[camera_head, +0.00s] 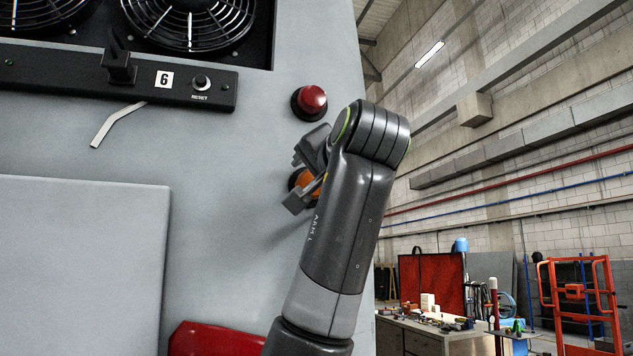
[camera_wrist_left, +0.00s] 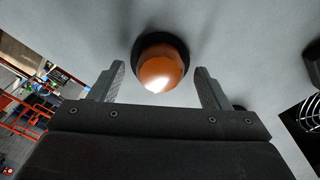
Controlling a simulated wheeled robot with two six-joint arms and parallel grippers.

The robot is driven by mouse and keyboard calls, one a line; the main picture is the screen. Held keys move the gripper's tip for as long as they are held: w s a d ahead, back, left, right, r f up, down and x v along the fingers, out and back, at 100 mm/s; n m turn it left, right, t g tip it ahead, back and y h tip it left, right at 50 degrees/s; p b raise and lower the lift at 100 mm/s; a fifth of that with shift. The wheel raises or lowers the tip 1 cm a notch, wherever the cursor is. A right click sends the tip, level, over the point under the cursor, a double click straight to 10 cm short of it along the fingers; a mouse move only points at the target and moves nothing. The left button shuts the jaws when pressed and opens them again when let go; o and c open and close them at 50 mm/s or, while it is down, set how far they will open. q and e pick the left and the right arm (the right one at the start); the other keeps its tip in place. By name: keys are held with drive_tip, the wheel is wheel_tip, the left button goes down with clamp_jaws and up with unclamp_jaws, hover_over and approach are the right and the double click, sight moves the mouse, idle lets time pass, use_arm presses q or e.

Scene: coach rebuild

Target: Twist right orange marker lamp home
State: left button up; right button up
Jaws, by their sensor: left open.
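The orange marker lamp (camera_head: 309,184) sits in a dark round base on the grey panel, below the red lamp, partly hidden by my left gripper (camera_head: 301,178). In the left wrist view the lamp's rounded orange dome (camera_wrist_left: 160,72) shows in its black ring, between and just beyond the two fingertips. My left gripper (camera_wrist_left: 160,80) is open, with one finger to each side of the lamp and a visible gap on both sides. I cannot tell from these views whether the lamp is fully seated. My right gripper is not in view.
A red domed lamp (camera_head: 312,99) stands out just above my gripper. A black fan unit (camera_head: 190,85) with a reset button is at upper left. A raised grey panel (camera_head: 80,265) and a red lens (camera_head: 215,340) lie lower left. A cluttered workbench (camera_head: 430,335) stands in the background.

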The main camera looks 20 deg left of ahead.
use_arm(q)
drive_tip(key=b+v, duration=0.6)
drive_tip(key=v, duration=1.1)
drive_tip(key=shift+d, duration=0.15)
